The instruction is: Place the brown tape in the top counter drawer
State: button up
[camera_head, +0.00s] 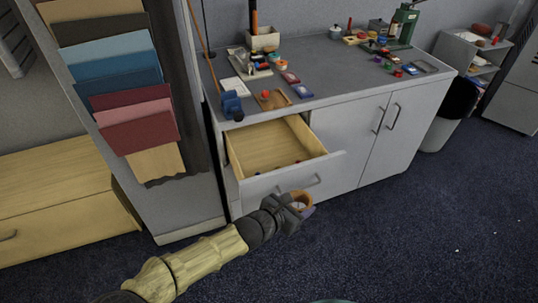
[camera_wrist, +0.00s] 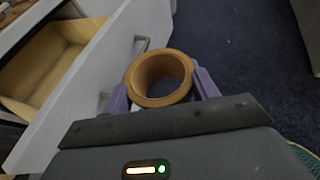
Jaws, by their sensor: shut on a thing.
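The brown tape is a ring-shaped roll (camera_wrist: 160,98) held between the two purple fingers of my gripper (camera_wrist: 162,92) in the wrist view. In the head view the tape (camera_head: 301,197) shows at the end of my gripper (camera_head: 304,203), in front of the counter's drawer face. The top counter drawer (camera_head: 333,157) is pulled open, with a light wooden inside; it also shows in the wrist view (camera_wrist: 28,104), to the left of the tape. My gripper is outside the drawer, near the handle side. A few small dark and red items lie near the drawer's front inside edge.
The grey counter (camera_head: 350,75) above holds a blue tool (camera_head: 232,105), a wooden board (camera_head: 272,99), small tins and other items. Closed cabinet doors (camera_head: 372,130) are to the right. A panel of coloured cloths (camera_head: 120,80) stands at left. Dark carpet (camera_head: 420,220) is open at right.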

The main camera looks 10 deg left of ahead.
jog(key=a+r+n+y, duration=0.1)
jog(key=a+r, duration=0.4)
jog(key=r, duration=0.1)
jog(key=shift+a+t, duration=0.15)
jog(key=shift+t, duration=0.15)
